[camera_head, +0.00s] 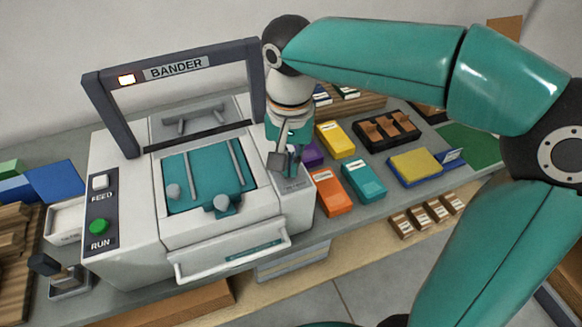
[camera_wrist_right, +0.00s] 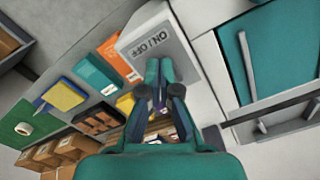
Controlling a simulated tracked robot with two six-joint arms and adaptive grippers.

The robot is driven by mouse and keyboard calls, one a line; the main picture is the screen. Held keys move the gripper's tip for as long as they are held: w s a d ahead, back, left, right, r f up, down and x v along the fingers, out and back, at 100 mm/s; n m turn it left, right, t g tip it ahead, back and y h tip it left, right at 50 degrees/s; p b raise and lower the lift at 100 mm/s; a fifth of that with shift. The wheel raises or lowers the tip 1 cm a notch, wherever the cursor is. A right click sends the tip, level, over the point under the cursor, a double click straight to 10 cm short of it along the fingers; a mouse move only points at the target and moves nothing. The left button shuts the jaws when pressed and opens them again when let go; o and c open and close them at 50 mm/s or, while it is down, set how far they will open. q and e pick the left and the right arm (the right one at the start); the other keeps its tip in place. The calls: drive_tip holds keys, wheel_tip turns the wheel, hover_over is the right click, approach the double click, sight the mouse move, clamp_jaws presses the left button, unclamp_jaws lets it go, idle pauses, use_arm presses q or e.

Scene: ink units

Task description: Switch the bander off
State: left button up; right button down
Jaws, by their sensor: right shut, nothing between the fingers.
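The bander (camera_head: 130,235) is a pale grey machine with a dark arch (camera_head: 92,100). My right gripper (camera_head: 289,165) points down at this panel, shut and empty. In the wrist view its fingertips (camera_wrist_right: 159,68) are just by the lettering. The switch itself is hidden behind the fingers; I cannot tell its position or whether they touch it. My left gripper is not in view.
A white FEED button (camera_head: 100,181) and a green RUN button (camera_head: 99,226) sit on the bander's left front. Orange (camera_head: 330,192), teal (camera_head: 364,180) and yellow (camera_head: 335,139) boxes stand close right of the panel. A black tray (camera_head: 388,131) is behind them.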

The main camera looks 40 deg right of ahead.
drive_tip(key=shift+f, duration=0.4)
wheel_tip(320, 180, up, 7)
drive_tip(key=p, duration=0.6)
drive_tip(key=shift+r, duration=0.1)
drive_tip(key=shift+w, duration=0.1)
idle(0.7)
